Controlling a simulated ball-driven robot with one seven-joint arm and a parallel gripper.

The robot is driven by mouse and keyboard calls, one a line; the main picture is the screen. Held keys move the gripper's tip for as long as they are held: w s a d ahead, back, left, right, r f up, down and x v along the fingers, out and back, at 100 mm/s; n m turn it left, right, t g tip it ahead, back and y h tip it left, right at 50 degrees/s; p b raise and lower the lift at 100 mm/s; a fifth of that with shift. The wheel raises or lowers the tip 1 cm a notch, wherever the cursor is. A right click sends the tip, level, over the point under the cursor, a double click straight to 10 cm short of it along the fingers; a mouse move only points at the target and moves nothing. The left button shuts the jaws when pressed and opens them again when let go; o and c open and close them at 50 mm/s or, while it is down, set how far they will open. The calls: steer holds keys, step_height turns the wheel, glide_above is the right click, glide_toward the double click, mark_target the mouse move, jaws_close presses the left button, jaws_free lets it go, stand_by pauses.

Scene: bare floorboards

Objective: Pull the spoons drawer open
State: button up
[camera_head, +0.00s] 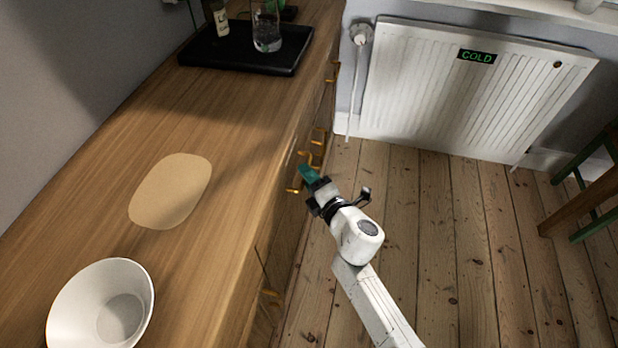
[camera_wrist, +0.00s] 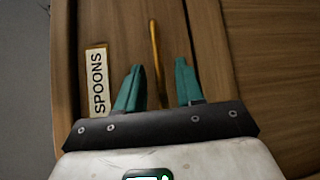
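The spoons drawer front (camera_wrist: 117,40) fills the middle of the wrist view, with a cream "SPOONS" label (camera_wrist: 97,82) on its left. Its slim brass handle (camera_wrist: 154,48) runs between the two teal fingers of my gripper (camera_wrist: 159,68). The fingers are apart, with a visible gap on each side of the handle, so my gripper is open and holds nothing. In the head view my gripper (camera_head: 308,174) is at the cabinet's front face, beside several brass handles. The drawer front is mostly hidden there by the steep angle and my gripper.
The wooden countertop (camera_head: 225,130) bears a white bowl (camera_head: 78,300), a beige oval mat (camera_head: 170,190) and a black tray (camera_head: 215,58) with a glass (camera_head: 266,30). A radiator (camera_head: 470,90) is at the far wall, a stool (camera_head: 590,195) at right. The floorboards (camera_head: 450,240) between are clear.

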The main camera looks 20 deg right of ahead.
jaws_close()
stand_by(0.4)
